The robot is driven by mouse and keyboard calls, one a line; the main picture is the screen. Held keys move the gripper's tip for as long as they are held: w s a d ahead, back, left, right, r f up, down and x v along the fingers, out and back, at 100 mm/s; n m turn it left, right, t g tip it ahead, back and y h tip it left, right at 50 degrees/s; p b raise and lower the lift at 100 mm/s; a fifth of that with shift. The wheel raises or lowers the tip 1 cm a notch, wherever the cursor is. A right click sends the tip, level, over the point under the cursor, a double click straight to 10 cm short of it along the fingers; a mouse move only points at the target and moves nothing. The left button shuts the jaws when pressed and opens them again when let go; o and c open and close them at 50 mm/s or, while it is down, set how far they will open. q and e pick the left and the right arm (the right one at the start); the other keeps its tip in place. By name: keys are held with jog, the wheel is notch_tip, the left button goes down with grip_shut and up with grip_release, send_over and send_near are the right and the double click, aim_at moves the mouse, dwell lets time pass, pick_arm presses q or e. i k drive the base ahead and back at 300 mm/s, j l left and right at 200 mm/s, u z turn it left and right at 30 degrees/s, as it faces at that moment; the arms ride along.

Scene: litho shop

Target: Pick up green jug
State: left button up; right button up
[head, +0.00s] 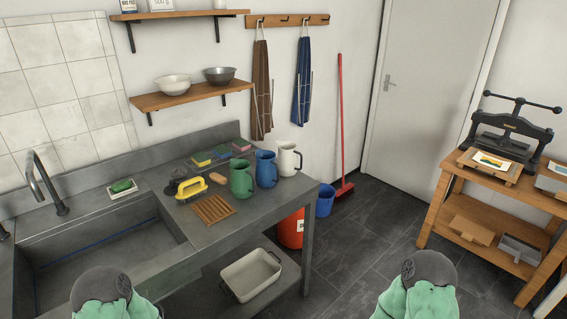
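The green jug (241,180) stands upright on the grey counter (252,208), right of the sink. A blue jug (266,169) stands close to its right, and a white jug (288,159) stands beyond that. A yellow-handled brush (192,187) lies to its left. A slatted wooden rack (213,209) lies in front of it. Green parts of my two arms show at the bottom edge, one at the left and one at the right, both well short of the jug. Neither gripper's fingers can be seen.
The sink (105,245) with its tap (48,183) is at the left. Sponges (202,159) lie behind the jugs. A white tub (250,274) sits on the shelf below. Red and blue buckets (325,199) stand on the floor. A wooden bench with a press (511,131) is at the right; floor between is clear.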

aim_at(242, 181)
jog(key=i+l, duration=0.2)
jog(key=i+l+u, duration=0.65)
jog(key=i+l, duration=0.3)
jog(key=l, duration=0.15)
